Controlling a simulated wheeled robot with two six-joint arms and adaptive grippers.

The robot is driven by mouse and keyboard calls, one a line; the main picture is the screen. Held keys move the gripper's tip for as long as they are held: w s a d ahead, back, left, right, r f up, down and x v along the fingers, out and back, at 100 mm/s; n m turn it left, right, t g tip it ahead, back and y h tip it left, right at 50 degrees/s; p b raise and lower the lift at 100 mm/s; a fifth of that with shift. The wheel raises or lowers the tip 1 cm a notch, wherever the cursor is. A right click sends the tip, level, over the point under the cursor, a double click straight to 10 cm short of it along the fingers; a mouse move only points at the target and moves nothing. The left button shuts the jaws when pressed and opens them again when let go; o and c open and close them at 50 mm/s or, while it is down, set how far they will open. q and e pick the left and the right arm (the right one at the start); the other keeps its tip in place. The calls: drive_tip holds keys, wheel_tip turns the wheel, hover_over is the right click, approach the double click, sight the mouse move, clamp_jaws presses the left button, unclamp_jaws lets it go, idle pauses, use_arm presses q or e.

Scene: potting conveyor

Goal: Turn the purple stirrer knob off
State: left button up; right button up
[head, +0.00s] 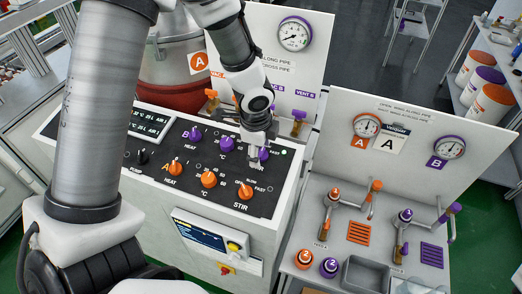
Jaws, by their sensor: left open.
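The purple stirrer knob (263,154) is at the right end of the back row of knobs on the black control panel (150,171). My left gripper (256,157) reaches down from above and its fingertips are at this knob, partly hiding it. The gripper is open. I cannot tell whether the fingers touch the knob, and its pointer direction is hidden. My right gripper is not in view.
Two more purple knobs, the heat knob (191,139) and the temperature knob (227,144), stand left in the same row. In front is the orange stirrer knob (245,191). A gauge board (322,62) rises behind. A sink bench (317,262) stands right.

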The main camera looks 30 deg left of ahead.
use_arm(q)
drive_tip(key=shift+w+f, duration=0.9)
drive_tip(key=shift+f, duration=0.05)
drive_tip(key=shift+s+r, duration=0.1)
drive_tip(key=shift+s, duration=0.05)
drive_tip(key=shift+c, duration=0.3)
drive_tip(key=shift+s+r, duration=0.1)
drive_tip(key=shift+s, duration=0.2)
drive_tip(key=c, duration=0.5)
drive_tip(key=shift+s, duration=0.1)
drive_tip(key=c, duration=0.6)
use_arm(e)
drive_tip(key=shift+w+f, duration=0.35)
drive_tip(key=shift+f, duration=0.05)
